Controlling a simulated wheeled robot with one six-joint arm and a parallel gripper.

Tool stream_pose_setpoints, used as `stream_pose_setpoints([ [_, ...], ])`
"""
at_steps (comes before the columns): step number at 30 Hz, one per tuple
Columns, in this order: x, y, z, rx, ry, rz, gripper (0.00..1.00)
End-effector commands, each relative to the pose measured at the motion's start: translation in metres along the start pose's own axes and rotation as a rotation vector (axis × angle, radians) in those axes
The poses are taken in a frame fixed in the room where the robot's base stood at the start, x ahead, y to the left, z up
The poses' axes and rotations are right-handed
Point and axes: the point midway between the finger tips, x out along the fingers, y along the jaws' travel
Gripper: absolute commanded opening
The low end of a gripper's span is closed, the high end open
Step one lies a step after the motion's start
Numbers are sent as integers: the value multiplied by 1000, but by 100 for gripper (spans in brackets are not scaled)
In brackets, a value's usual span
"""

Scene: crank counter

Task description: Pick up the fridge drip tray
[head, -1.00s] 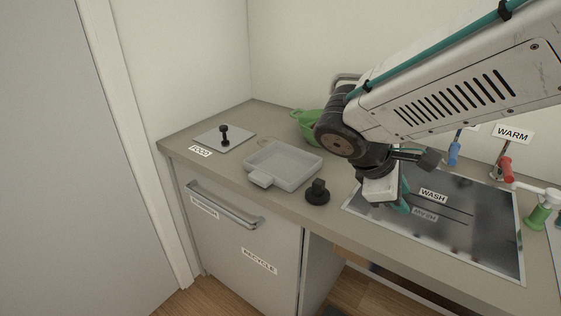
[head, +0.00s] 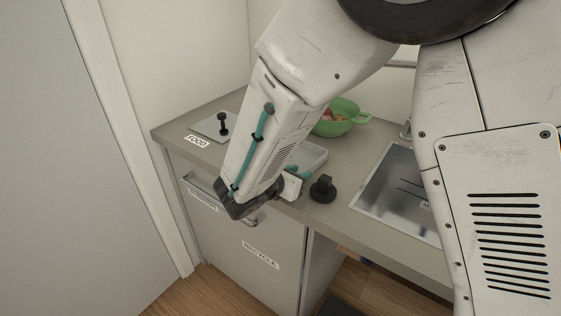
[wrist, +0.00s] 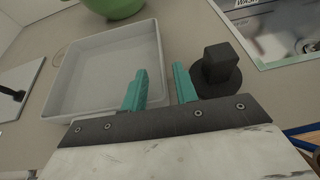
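The drip tray, a shallow pale grey square tray (head: 312,157), lies flat on the counter and is partly hidden behind my arm in the head view. In the wrist view its walls and floor (wrist: 105,62) show to the left, just ahead of my gripper. My gripper (wrist: 159,88) is open at the tray's near right corner. Its left teal finger overlaps the tray in the wrist view, and its right finger is to the right of the tray. I see nothing held between them. The tray's front grip tab is hidden, and I cannot tell whether a finger touches the tray.
A black knob (head: 322,189) stands on the counter close to the right finger; it also shows in the wrist view (wrist: 218,70). A green colander with food (head: 341,118) stands behind the tray. A FOOD plate with a black handle (head: 223,123) is left, the sink (head: 398,187) right.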

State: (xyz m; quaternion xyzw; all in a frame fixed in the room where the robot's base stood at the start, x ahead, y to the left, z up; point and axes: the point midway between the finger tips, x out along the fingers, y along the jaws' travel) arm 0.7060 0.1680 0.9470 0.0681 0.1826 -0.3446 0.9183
Motion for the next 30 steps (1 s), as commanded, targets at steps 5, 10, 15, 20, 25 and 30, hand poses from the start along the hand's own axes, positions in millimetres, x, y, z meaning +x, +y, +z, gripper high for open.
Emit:
stream_pose_setpoints([
  [5,27,-2,-2,0,0,-3,29],
  [10,35,-1,-2,0,1,1,29],
  [15,35,-1,-2,0,0,2,29],
  [20,35,0,-2,0,0,2,0],
  [25,34,0,-2,1,0,2,0],
  [30,33,0,1,2,0,2,0],
])
